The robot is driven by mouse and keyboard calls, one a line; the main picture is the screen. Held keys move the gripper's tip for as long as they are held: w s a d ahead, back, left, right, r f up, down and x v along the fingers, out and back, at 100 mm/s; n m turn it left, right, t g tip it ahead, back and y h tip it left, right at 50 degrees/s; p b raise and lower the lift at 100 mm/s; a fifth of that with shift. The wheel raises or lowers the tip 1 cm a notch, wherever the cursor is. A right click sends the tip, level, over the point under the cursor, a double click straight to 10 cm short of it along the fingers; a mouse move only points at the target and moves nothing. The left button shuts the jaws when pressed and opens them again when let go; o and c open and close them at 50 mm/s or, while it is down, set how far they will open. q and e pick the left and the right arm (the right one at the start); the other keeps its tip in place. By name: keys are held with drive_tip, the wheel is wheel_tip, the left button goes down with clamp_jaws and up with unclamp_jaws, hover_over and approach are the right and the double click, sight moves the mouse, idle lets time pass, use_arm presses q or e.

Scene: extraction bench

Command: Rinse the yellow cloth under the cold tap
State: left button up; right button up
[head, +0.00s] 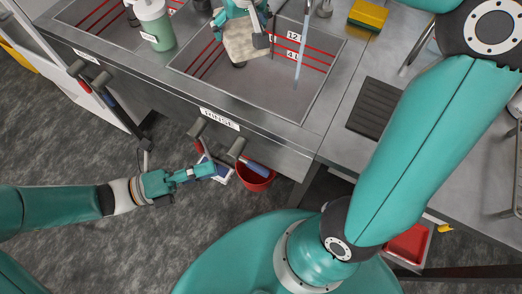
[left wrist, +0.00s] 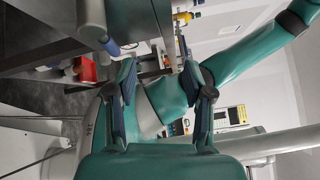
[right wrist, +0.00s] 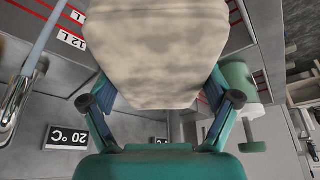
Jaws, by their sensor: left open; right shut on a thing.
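A pale cream cloth (head: 245,40) with dark smudges hangs from my right gripper (head: 250,14) over the sink marked RINSE (head: 222,86); it looks cream rather than yellow. In the right wrist view the cloth (right wrist: 160,50) lies between the fingers, which are shut on it. A pale blue upright streak, apparently running water (head: 302,50), stands right of the cloth, apart from it. A chrome tap (right wrist: 14,105) shows at left in the right wrist view. My left gripper (head: 208,170) is open below the sink front, close to a red lever (head: 198,147) and a blue lever (head: 258,167).
A green canister (head: 154,24) stands left of the sink. A yellow and green block (head: 368,14) and a dark ribbed mat (head: 376,106) lie on the counter to the right. A red bucket (head: 254,181) is below the levers. A 20 °C sign (right wrist: 68,137) shows near the tap.

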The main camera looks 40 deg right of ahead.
use_arm(q)
drive_tip(key=b, duration=0.8)
approach(260, 169)
drive_tip(key=x, duration=0.3)
drive_tip(key=f+x, duration=0.1)
drive_tip(key=x, duration=0.6)
drive_tip(key=shift+w+d+f, duration=0.15)
drive_tip(key=shift+w+f, duration=0.05)
use_arm(e)
wheel_tip(260, 169, down, 12)
drive_tip(key=shift+r, duration=0.2)
use_arm(q)
clamp_jaws()
